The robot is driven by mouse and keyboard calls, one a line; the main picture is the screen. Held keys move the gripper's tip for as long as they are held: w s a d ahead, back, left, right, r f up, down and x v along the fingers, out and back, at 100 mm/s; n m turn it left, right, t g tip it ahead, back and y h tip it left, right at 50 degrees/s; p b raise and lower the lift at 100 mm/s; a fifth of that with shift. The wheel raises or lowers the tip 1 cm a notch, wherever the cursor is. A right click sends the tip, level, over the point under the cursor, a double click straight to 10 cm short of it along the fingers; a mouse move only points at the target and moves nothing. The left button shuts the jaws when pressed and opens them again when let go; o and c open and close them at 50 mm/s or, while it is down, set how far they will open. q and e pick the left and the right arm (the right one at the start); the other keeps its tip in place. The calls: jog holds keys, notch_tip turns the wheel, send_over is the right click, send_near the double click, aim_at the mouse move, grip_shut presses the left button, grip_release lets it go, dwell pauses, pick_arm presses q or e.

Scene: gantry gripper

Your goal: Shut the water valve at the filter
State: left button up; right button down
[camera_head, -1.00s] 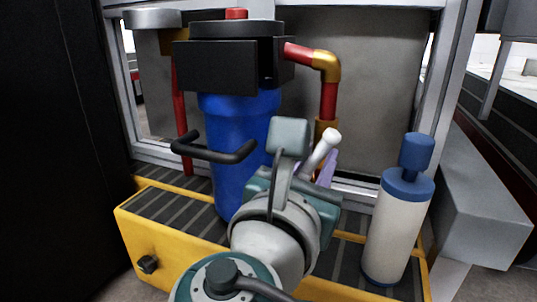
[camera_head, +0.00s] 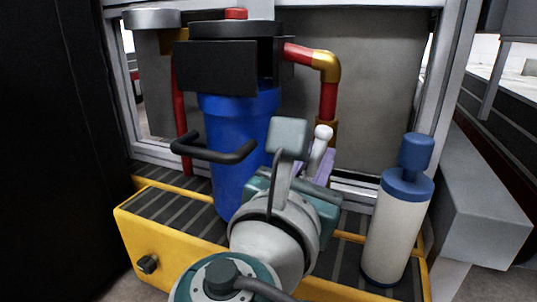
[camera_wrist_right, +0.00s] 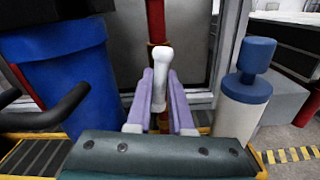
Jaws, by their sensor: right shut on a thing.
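The water filter has a blue housing (camera_head: 232,135) under a black head (camera_head: 215,66). A red pipe (camera_head: 328,100) with a brass elbow (camera_head: 326,66) drops from its right side. The valve's pale lever (camera_head: 318,150) with a round knob stands near upright, leaning slightly right, in front of the pipe's lower end. My right gripper (camera_wrist_right: 160,88) is shut on the lever, its purple fingers on both sides of it in the right wrist view. The valve body is mostly hidden behind the gripper. My left gripper is not in view.
A white bottle with a blue cap (camera_head: 398,225) stands right of my right gripper on the yellow-edged platform (camera_head: 180,245). A black bar handle (camera_head: 215,150) sticks out left of the gripper. A grey frame and panel (camera_head: 375,100) stand behind the filter.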

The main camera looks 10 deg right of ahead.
dwell(0.8)
jog(key=c, duration=0.7)
grip_release()
jog(key=shift+o, duration=0.2)
jog(key=shift+s, duration=0.1)
jog(key=p+v, duration=0.5)
jog(key=v, duration=0.4)
jog(key=shift+s+a, duration=0.25)
jog(key=shift+s, duration=0.05)
